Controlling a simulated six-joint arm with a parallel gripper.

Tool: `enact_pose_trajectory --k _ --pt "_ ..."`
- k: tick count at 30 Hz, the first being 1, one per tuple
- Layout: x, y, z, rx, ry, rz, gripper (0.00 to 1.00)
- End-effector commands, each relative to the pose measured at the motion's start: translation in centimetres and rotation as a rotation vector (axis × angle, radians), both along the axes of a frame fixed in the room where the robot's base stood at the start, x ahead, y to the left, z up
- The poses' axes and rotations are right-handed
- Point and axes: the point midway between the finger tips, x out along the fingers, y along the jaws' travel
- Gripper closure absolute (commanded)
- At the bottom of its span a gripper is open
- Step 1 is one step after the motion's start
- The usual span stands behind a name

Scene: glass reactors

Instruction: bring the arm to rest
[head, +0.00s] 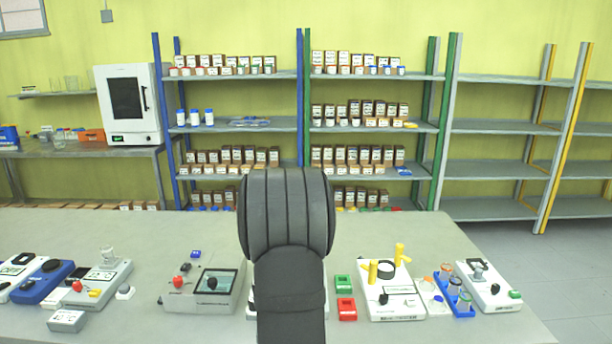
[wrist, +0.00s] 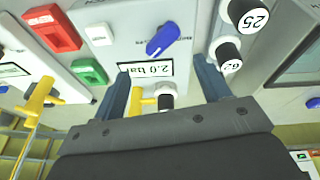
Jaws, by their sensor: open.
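My gripper (wrist: 161,68) is open, its two blue-grey fingers spread wide in the wrist view with nothing gripped. Between and beyond them is a white device panel (wrist: 122,45) with a display reading 2.0 bar (wrist: 148,69) and a blue knob (wrist: 162,40). A white-and-black knob (wrist: 167,97) with a yellow part beside it shows between the fingers; I cannot tell whether a finger touches anything. In the head view my dark arm stands over the middle of the bench and hides the gripper and most of the device behind it.
On the bench (head: 420,240), a device with a dark screen (head: 215,283) stands left of my arm. Green (head: 343,284) and red (head: 347,309) blocks and a device with yellow handles (head: 390,280) stand right. Shelves of boxes are behind. The bench's back strip is clear.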

Motion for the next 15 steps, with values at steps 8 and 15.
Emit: enact_pose_trajectory --k 8,15 --pt "-0.6 0.1 -2.3 0.049 -0.065 -0.131 0.31" --pt "-0.8 0.2 -2.9 0.068 -0.084 -0.170 0.31"
